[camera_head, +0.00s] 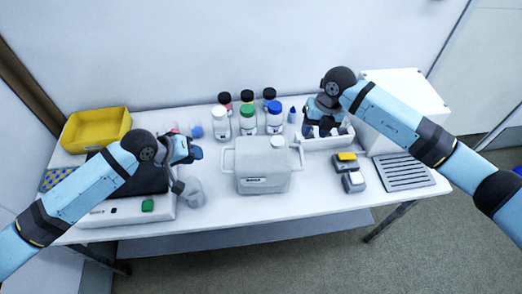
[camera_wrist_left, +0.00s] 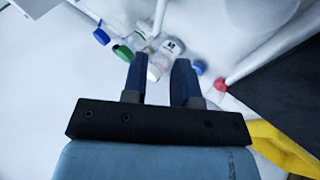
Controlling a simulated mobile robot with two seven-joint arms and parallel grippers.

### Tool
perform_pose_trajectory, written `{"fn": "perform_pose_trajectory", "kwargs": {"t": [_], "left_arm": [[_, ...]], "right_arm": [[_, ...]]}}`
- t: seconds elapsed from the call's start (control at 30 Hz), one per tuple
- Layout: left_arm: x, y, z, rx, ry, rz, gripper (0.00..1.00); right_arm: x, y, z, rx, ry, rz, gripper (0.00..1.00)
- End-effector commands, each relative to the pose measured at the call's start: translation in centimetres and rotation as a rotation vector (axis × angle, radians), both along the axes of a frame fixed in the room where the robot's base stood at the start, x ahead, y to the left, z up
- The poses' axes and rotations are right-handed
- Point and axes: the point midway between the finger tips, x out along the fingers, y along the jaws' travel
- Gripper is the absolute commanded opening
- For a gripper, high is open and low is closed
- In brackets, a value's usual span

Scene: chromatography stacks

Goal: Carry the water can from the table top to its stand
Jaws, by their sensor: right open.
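The water can (camera_head: 263,172) is a pale grey-white box with a side handle at each end, a white cap on top and a dark label. It stands upright near the middle of the table top. A grey slatted plate (camera_head: 405,172), which may be its stand, lies empty at the right. My left gripper (camera_head: 192,150) is left of the can, apart from it; its fingers are parted in the left wrist view (camera_wrist_left: 158,80). My right gripper (camera_head: 321,130) is open, at the white tray behind and right of the can, with its fingertips partly hidden.
Several capped bottles (camera_head: 248,120) stand behind the can. A white tray (camera_head: 326,138) and white cabinet (camera_head: 410,95) are at the right, with small grey-and-yellow items (camera_head: 350,172) nearby. A yellow bin (camera_head: 97,128) is at the left. The table front (camera_head: 250,208) is clear.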

Motion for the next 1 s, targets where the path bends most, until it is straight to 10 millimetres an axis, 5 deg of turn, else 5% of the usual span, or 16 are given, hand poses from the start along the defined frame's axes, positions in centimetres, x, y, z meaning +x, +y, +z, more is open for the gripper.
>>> {"fn": "perform_pose_trajectory", "kwargs": {"t": [0.47, 1.0], "left_arm": [[0.4, -0.3, -0.6, 0.0, 0.004, 0.003, 0.27], [4.0, -5.4, -8.1, 0.0, 0.003, 0.002, 0.27]], "right_arm": [[0.2, -0.2, -0.8, -0.021, -0.002, -0.003, 0.43], [0.1, 1.6, -10.4, -0.019, -0.001, -0.003, 0.43]]}}
